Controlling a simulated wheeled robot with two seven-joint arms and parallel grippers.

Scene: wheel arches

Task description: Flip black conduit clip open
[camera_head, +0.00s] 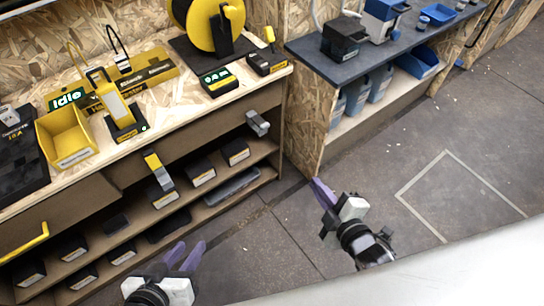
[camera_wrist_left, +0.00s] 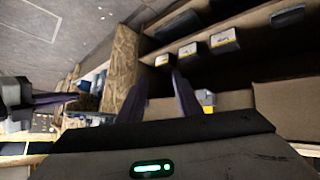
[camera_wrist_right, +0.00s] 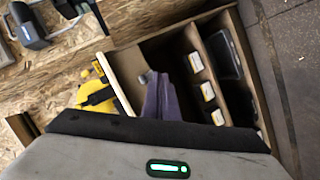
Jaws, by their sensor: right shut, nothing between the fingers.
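A small grey clip with a dark end (camera_head: 258,123), which looks like the black conduit clip, is on the bench front below the worktop's right end. Whether its flap is open is too small to tell. It appears as a small grey piece (camera_wrist_right: 147,77) beside the fingers in the right wrist view. A second clip, yellow and grey (camera_head: 158,170), is further left. My right gripper (camera_head: 323,194) is shut and empty, out over the floor to the right of the bench, apart from the clip. My left gripper (camera_head: 186,256) is open and empty in front of the lower shelves; its fingers (camera_wrist_left: 163,95) are apart.
The worktop (camera_head: 190,108) holds a yellow bin (camera_head: 66,137), a yellow reel (camera_head: 213,25) and a tester panel. Shelves below hold several dark boxes. A wooden side panel (camera_head: 308,115) and a blue-grey counter (camera_head: 365,45) stand to the right. The floor (camera_head: 300,225) between is clear.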

